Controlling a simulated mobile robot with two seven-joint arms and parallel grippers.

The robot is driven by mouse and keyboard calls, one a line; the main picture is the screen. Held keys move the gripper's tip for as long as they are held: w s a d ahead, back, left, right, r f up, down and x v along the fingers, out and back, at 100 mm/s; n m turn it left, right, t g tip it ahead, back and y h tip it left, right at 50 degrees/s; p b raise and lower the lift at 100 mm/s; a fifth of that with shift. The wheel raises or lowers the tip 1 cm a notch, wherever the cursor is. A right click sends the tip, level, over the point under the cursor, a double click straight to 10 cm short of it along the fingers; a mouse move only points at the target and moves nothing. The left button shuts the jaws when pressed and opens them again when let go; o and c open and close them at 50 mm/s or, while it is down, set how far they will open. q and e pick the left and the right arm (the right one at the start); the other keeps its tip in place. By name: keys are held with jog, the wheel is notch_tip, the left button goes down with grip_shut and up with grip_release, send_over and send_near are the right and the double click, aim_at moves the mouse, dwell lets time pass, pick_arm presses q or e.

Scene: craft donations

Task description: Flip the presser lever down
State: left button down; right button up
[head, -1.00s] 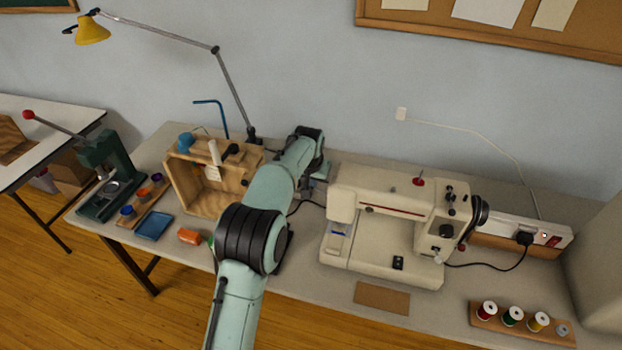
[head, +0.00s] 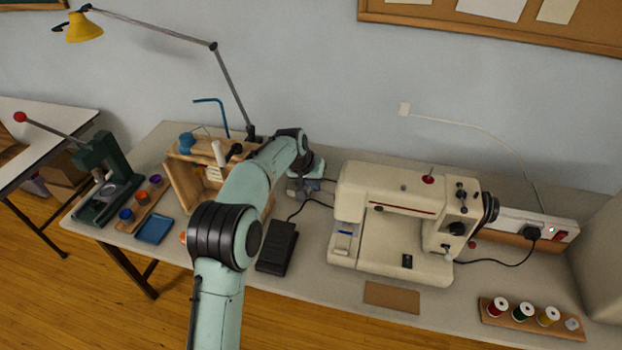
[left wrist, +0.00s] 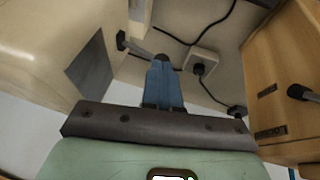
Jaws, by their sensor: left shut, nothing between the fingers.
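The cream sewing machine (head: 395,205) stands on the table, right of my left gripper (head: 306,190). In the left wrist view its cream body (left wrist: 60,45) fills the upper left. A short grey lever with a dark end (left wrist: 133,46) sticks out beside the machine body; it looks like the presser lever. The blue fingers of my left gripper (left wrist: 163,66) are shut and empty. Their tips are close to this lever in the picture; I cannot tell whether they touch. In the head view the lever is hidden. My right gripper is not in view.
A wooden box (head: 183,188) stands left of the gripper, leaving a narrow gap to the machine. A black pedal (head: 278,247) with a cord lies in front. A brown card (head: 392,298) and a thread spool rack (head: 528,325) lie at the front right.

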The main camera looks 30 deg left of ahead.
pick_arm(q)
jog(key=f+h, duration=0.1)
jog(key=a+f+t+h+b, duration=0.1)
jog(key=f+h, duration=0.1)
jog(key=f+n+h, duration=0.1)
jog(key=h, duration=0.1)
jog(key=shift+s+a+f+t+b, duration=0.15)
jog(key=shift+s+a+t+b, duration=0.1)
jog(key=shift+a+t+b, duration=0.1)
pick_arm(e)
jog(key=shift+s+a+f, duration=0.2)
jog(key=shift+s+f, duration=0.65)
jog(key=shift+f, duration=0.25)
pick_arm(q)
jog(key=shift+r+p, duration=0.4)
jog(key=shift+r, duration=0.4)
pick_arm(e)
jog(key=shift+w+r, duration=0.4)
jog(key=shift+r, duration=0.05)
pick_arm(q)
jog(key=shift+a+r, duration=0.1)
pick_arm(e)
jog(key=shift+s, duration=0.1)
pick_arm(q)
jog(key=v, duration=1.3)
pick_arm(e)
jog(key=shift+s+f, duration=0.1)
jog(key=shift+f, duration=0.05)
